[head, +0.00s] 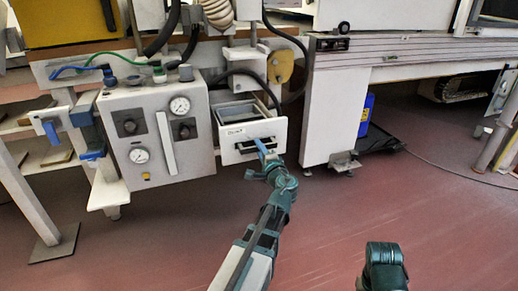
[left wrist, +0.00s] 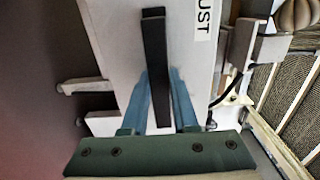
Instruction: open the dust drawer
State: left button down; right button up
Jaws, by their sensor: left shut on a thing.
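The dust drawer (head: 232,150) is a pale box with a dark bar handle and a small label on its front. It stands out from its housing, and its open top shows a grey inside. My left gripper (head: 263,147) is at the front of the drawer, its blue fingers shut on the dark handle. In the left wrist view the handle (left wrist: 154,50) runs up from between the fingers of my left gripper (left wrist: 160,85), beside the label (left wrist: 203,18). The fingertips are partly hidden by the handle. A teal part of my right arm shows at the lower right, without its fingers.
A grey control panel (head: 150,105) with gauges and knobs stands just left of the drawer. A white support leg (head: 333,115) stands to its right, with a blue container (head: 366,115) behind. Hoses hang above the drawer. The red floor (head: 330,215) in front is clear.

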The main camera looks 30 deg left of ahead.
pick_arm(q)
jog(key=shift+s+d, duration=0.2)
jog(key=shift+d, duration=0.1)
pick_arm(e)
jog(key=shift+s+d, duration=0.2)
jog(key=shift+d, duration=0.05)
pick_arm(q)
jog(key=c, duration=0.7)
grip_release()
jog(key=shift+s, duration=0.1)
